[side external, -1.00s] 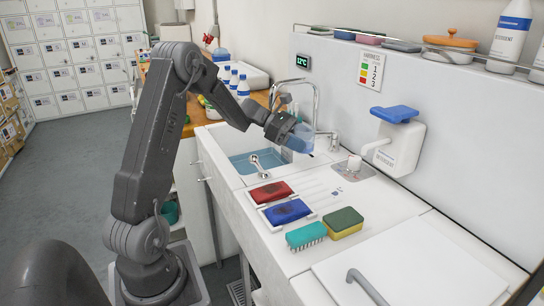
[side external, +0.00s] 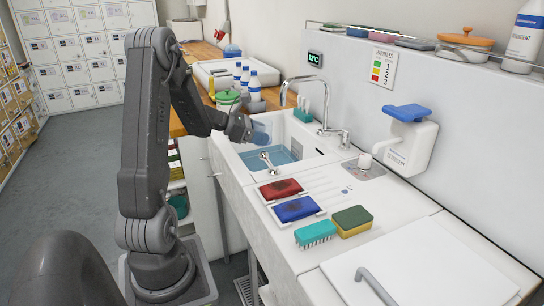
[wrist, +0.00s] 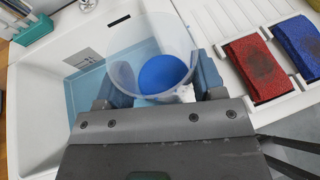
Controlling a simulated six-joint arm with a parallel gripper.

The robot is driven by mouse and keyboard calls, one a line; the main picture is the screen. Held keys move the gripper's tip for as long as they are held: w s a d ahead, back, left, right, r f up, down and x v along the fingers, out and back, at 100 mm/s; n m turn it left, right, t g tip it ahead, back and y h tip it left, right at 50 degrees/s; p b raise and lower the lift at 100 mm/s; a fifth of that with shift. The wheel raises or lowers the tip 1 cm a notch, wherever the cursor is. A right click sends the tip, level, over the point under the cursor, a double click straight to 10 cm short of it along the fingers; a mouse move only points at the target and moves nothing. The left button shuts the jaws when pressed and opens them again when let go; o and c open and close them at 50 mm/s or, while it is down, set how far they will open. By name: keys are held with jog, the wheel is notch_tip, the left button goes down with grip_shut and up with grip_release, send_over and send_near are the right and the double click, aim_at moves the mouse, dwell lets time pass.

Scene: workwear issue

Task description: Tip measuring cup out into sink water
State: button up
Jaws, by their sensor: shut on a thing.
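My gripper (side external: 248,128) is shut on the clear measuring cup (side external: 261,133), above the sink's left side. In the wrist view the cup (wrist: 185,30) sits between the fingers (wrist: 154,88). Its opening shows a round blue area (wrist: 162,74) and a white patch; I cannot tell what they are or whether the cup is tilted. The pale blue sink water (side external: 272,156) lies below and shows beside the cup in the wrist view (wrist: 88,88).
A faucet (side external: 323,105) rises behind the sink (side external: 318,156). Red (side external: 281,189) and blue (side external: 296,209) sponges, a teal brush (side external: 315,233) and a yellow-green sponge (side external: 352,220) lie nearer.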

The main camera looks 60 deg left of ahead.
jog(key=shift+w+a+f, duration=0.1)
jog(key=shift+w+a+f+n+g+h, duration=0.35)
jog(key=shift+a+n+g+h, duration=0.15)
jog(key=shift+n, duration=0.1)
jog(key=shift+n+g+h, duration=0.4)
jog(key=shift+n+g, duration=0.1)
jog(key=shift+n, duration=0.1)
jog(key=f, duration=0.5)
jog(key=shift+w+a+f, duration=0.1)
jog(key=shift+w+a, duration=0.25)
jog(key=shift+a, duration=0.05)
jog(key=shift+w+a+f+n+g+h, duration=0.3)
jog(key=shift+w+a+f+n+h, duration=0.1)
jog(key=shift+a+f+n, duration=0.15)
jog(key=shift+w+a+f+n+g+h, duration=0.2)
jog(key=shift+a+f+n, duration=0.1)
jog(key=shift+f, duration=0.3)
jog(key=shift+w+a+f+n+g+h, duration=0.2)
jog(key=shift+f+n, duration=0.05)
jog(key=shift+f, duration=0.3)
jog(key=shift+a+r+n+h, duration=0.1)
jog(key=shift+r+n+h, duration=0.2)
jog(key=shift+r, duration=0.1)
jog(key=shift+w+f+n+g+h, duration=0.1)
jog(key=shift+f+n+g+h, duration=0.2)
jog(key=shift+n+g+h, duration=0.25)
jog(key=shift+a+r+n+g+h, duration=0.1)
jog(key=shift+r+n+g+h, duration=0.2)
jog(key=shift+n, duration=0.25)
jog(key=shift+h, duration=0.25)
